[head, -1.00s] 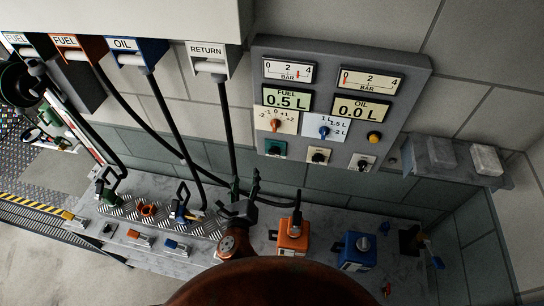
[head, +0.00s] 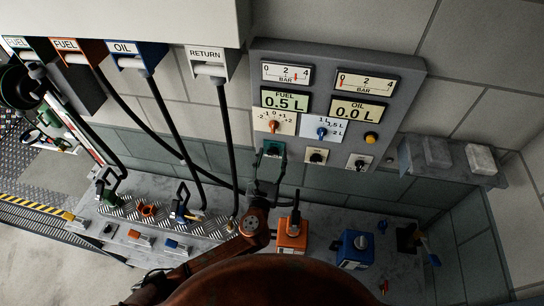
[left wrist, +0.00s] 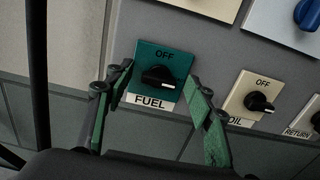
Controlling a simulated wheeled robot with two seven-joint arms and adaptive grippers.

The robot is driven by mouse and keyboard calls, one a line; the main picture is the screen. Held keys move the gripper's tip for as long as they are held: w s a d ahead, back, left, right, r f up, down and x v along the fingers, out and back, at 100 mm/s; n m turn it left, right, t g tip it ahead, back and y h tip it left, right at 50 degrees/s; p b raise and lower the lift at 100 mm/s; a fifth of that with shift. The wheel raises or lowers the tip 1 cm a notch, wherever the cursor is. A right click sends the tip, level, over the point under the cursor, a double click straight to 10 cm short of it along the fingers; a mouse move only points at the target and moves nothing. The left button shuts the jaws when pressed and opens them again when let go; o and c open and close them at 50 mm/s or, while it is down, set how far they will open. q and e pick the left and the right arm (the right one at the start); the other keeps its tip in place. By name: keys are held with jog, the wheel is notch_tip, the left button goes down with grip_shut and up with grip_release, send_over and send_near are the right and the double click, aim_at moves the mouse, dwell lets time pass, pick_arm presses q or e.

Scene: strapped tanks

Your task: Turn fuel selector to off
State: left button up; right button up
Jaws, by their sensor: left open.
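The fuel selector (left wrist: 158,78) is a black knob on a green plate marked OFF above and FUEL below. Its bar lies roughly across the plate in the left wrist view, not upright toward OFF. In the head view the green plate (head: 273,147) is at the lower left of the grey panel, partly behind my gripper. My left gripper (head: 268,168) is just below and in front of this plate. In the left wrist view its two green-padded fingers (left wrist: 160,88) are open, one on each side of the knob. I cannot tell that either touches it.
An OIL knob (left wrist: 259,102) is to the right of the fuel plate, with a RETURN knob (head: 360,162) further right. Gauges and an orange knob (head: 273,126) are above. Black hoses hang at left. An orange can (head: 292,236) and a blue can (head: 356,247) stand on the bench.

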pick_arm(q)
jog(key=shift+c, duration=0.3)
pick_arm(e)
jog(key=shift+a, duration=0.1)
pick_arm(q)
jog(key=c, duration=1.1)
pick_arm(e)
jog(key=shift+a, duration=0.15)
